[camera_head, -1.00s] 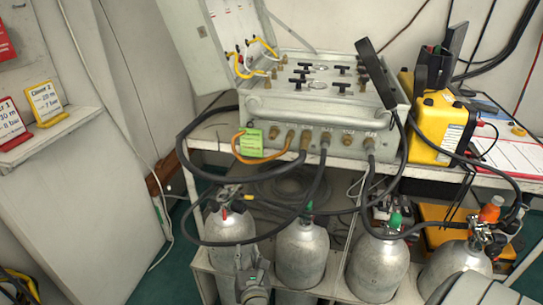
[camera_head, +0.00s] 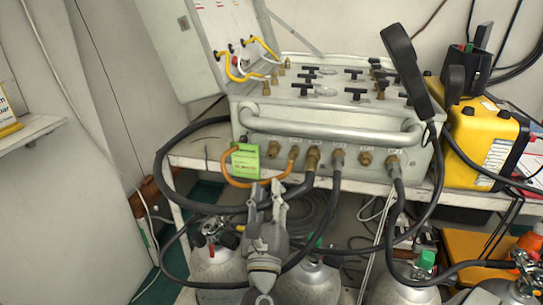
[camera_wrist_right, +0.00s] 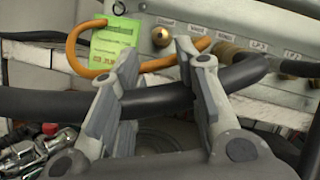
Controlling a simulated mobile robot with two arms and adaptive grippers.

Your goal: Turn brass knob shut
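The front of the grey air panel (camera_head: 330,125) carries a row of brass fittings. A round brass knob (camera_head: 274,150) sits just right of the green tag (camera_head: 245,161). It also shows as a round brass end in the right wrist view (camera_wrist_right: 160,36). My right gripper (camera_head: 265,187) is below the panel front, pointing up at it. In the right wrist view its two fingers (camera_wrist_right: 152,45) are spread apart, with the knob beyond the gap between them. Nothing is held, and the fingers look apart from the knob. My left gripper is not in view.
A thick black hose (camera_wrist_right: 155,100) crosses close to the fingers in the wrist view. An orange hose (camera_wrist_right: 75,45) loops under the knob. Gas cylinders (camera_head: 310,283) stand below the shelf. A yellow case (camera_head: 480,145) is at the right.

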